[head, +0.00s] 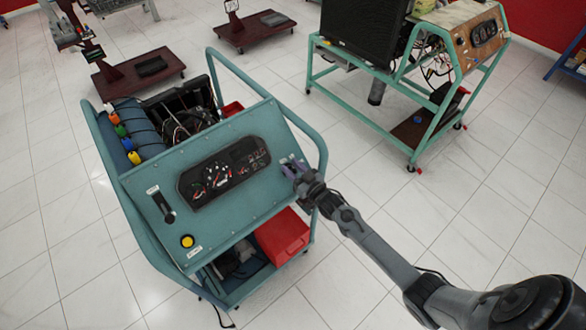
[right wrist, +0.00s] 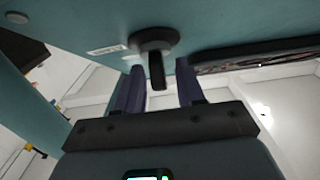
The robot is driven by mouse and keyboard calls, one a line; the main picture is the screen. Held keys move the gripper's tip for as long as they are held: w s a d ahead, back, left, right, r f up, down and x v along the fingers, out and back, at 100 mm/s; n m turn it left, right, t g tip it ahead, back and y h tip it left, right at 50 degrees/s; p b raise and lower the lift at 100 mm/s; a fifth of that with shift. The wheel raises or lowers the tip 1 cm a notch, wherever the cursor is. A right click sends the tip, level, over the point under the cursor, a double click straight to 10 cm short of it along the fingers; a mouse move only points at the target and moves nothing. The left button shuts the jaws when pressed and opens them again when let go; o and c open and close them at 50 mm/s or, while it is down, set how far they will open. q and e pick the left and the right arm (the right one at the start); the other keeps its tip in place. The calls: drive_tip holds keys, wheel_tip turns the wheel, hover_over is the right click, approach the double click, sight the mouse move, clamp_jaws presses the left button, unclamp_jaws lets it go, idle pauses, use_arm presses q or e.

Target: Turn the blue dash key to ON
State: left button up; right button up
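The blue engine trainer's sloped dash panel (head: 233,202) is in the middle of the head view. My right gripper (head: 291,165) is at the panel's right edge. In the right wrist view, a dark key (right wrist: 156,72) sticks out from a round black base (right wrist: 153,41) on the blue panel, next to a small white label. My right gripper (right wrist: 160,80) is open, with one finger on each side of the key and a visible gap to both. In the head view, my gripper hides the key. My left gripper is not in view.
The panel carries a gauge cluster (head: 224,171), a black lever (head: 163,205) and a yellow button (head: 187,241). A blue tube frame (head: 265,90) surrounds it. A red box (head: 283,236) sits below. A second, green-framed trainer (head: 437,112) stands at back right.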

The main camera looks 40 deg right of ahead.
clamp_jaws()
